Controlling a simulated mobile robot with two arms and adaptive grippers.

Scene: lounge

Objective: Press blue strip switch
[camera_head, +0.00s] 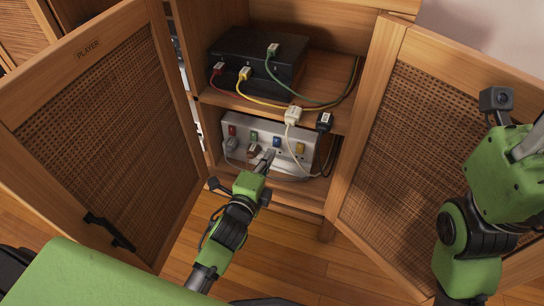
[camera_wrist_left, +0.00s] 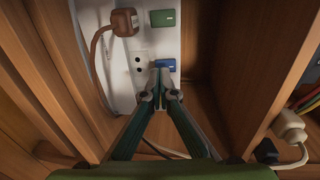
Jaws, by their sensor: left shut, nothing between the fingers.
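A pale power strip (camera_head: 264,127) stands on the lower shelf of the open cabinet. It carries a red, a green, a blue and a yellow switch in a row. The blue switch (camera_head: 276,141) is third from the left. It also shows in the left wrist view (camera_wrist_left: 165,64). My left gripper (camera_head: 269,156) is shut and empty, its fingertips at the lower edge of the blue switch. In the left wrist view the fingertips (camera_wrist_left: 160,78) overlap that edge; I cannot tell whether they touch. My right arm is at the right edge, its fingertips cut off.
A black box (camera_head: 255,62) with red, yellow and green cables sits on the upper shelf. A brown plug (camera_wrist_left: 124,21) sits in the strip near the green switch. White (camera_head: 293,115) and black (camera_head: 324,122) plugs hang at the shelf edge. Open doors (camera_head: 100,120) flank the opening.

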